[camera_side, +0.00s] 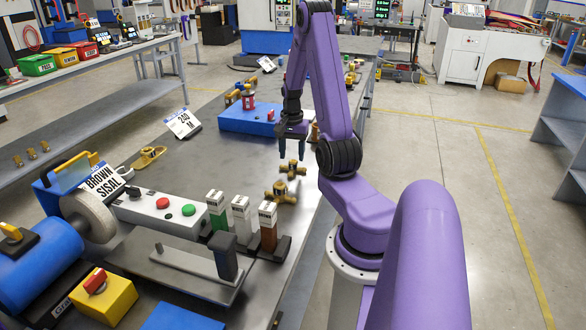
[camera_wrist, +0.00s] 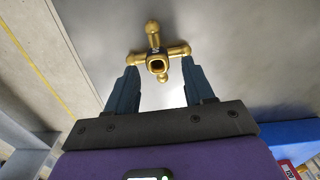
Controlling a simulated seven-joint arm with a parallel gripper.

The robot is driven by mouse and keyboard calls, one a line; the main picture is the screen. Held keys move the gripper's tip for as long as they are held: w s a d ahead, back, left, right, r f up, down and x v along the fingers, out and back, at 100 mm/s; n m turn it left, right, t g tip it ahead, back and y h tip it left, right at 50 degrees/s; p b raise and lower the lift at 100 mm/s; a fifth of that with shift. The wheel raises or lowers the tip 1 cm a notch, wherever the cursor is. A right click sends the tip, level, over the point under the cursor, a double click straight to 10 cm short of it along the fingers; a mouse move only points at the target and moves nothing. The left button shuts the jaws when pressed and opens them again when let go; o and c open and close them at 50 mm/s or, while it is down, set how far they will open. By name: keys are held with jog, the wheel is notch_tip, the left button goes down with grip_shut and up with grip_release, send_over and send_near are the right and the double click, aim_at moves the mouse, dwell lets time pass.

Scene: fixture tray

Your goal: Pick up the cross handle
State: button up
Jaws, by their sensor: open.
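A brass cross handle (camera_side: 292,168) with rounded arm ends lies on the grey metal bench, just below my gripper (camera_side: 297,153) in the side view. My gripper points down, open and empty, with its two dark fingers apart. In the wrist view the cross handle (camera_wrist: 158,52) shows its square centre hole and lies between and beyond the fingertips (camera_wrist: 160,70). I cannot tell the exact height gap. A second brass piece (camera_side: 280,193), also cross-like, lies a little nearer the camera in the side view.
A blue block (camera_side: 240,119) with parts on it stands behind left. Green, white and brown upright samples (camera_side: 241,220) stand nearer the camera, beside a grey controller box (camera_side: 160,212) with buttons. A "240 M" sign (camera_side: 183,123) stands left. Bare bench lies left of the brass pieces.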

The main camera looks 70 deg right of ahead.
jog(key=shift+f, duration=1.05)
jog(key=c, duration=0.8)
jog(key=shift+r, duration=0.15)
jog(key=shift+r, duration=0.5)
notch_tip(320, 180, up, 2)
jog(key=shift+s+r, duration=0.1)
jog(key=shift+r, duration=0.1)
jog(key=shift+s+a+r, duration=1.4)
jog(key=shift+a+r, duration=0.15)
jog(key=shift+a, duration=0.3)
jog(key=shift+s+a+r, duration=1.4)
jog(key=shift+a+r, duration=0.2)
jog(key=shift+a, duration=0.25)
jog(key=shift+s+a+r, duration=1.4)
jog(key=shift+a+r, duration=0.15)
jog(key=shift+a, duration=0.3)
